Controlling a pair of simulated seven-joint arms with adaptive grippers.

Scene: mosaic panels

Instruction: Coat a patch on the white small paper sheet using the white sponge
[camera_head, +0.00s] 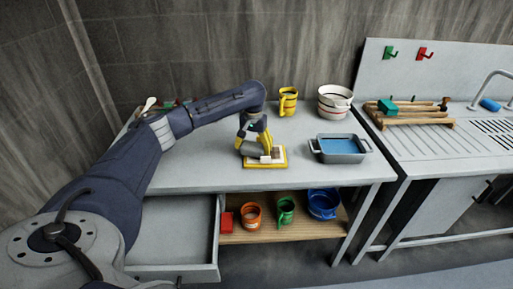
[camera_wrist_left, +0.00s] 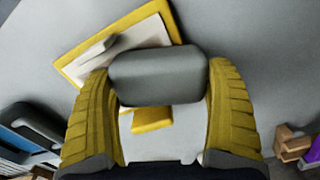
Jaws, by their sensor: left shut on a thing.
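My left gripper (camera_head: 256,150) reaches down over a yellow-edged board (camera_head: 268,165) with a white small paper sheet (camera_wrist_left: 150,36) on it. In the left wrist view, its two yellow ribbed fingers (camera_wrist_left: 160,85) are shut on a rounded block that looks grey in shade, apparently the white sponge (camera_wrist_left: 158,77). The block hides part of the sheet, and I cannot tell whether it touches it. In the head view a brown patch (camera_head: 278,152) shows beside the fingers. My right gripper is not in view.
A grey tray with blue inside (camera_head: 341,146) stands right of the board. A yellow mug (camera_head: 288,101) and striped bowls (camera_head: 335,101) stand behind. An open drawer (camera_head: 190,238) and a shelf with coloured mugs are below. The sink unit is at right.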

